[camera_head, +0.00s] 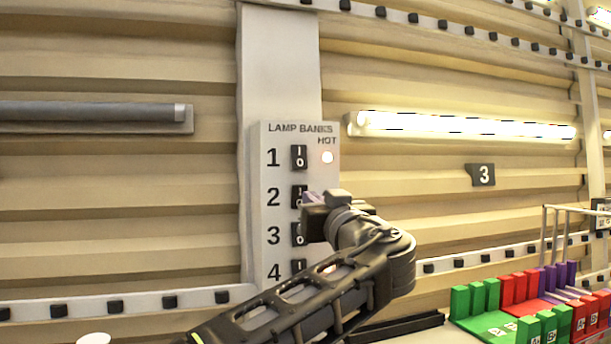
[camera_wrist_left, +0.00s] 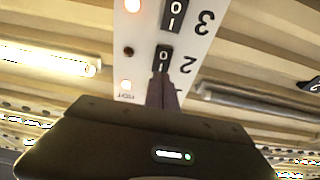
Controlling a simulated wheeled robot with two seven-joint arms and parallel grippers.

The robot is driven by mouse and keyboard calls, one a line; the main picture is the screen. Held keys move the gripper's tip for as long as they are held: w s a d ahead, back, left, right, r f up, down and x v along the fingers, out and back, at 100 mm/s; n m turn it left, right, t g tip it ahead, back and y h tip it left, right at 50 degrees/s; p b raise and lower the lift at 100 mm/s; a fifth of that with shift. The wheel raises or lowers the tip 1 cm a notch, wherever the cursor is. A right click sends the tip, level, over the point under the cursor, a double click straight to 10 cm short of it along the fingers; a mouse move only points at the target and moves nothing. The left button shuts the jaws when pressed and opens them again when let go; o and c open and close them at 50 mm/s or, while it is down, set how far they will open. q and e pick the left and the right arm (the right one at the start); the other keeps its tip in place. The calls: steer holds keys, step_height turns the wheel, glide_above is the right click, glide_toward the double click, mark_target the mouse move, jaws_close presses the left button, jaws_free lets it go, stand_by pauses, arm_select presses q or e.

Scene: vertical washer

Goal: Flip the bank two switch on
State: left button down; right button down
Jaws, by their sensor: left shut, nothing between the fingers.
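The white lamp-bank panel (camera_head: 275,215) carries numbered rocker switches in a column. The bank two switch (camera_head: 298,196) is black with I and O marks; it also shows in the left wrist view (camera_wrist_left: 163,59), upside down. The indicator in row two (camera_wrist_left: 128,51) is dark. My left gripper (camera_head: 312,198) is shut and empty, its purplish fingertips at the right edge of the bank two switch. In the left wrist view the fingertips (camera_wrist_left: 161,80) overlap the lower edge of that switch; contact cannot be told. My right gripper is out of view.
The row one indicator (camera_head: 328,157) glows, as does the row three one (camera_wrist_left: 132,5). The bank one switch (camera_head: 299,157) and bank three switch (camera_head: 298,234) sit close by. A lit tube (camera_head: 465,126) is at right, an unlit tube (camera_head: 90,111) at left. Coloured blocks (camera_head: 510,310) stand lower right.

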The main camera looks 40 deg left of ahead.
mark_target(300, 190)
arm_select(q)
steer(key=p+x, duration=0.2)
steer(key=x, duration=0.2)
steer(key=shift+r, duration=0.1)
steer(key=shift+w+a, duration=0.1)
steer(key=shift+a, duration=0.05)
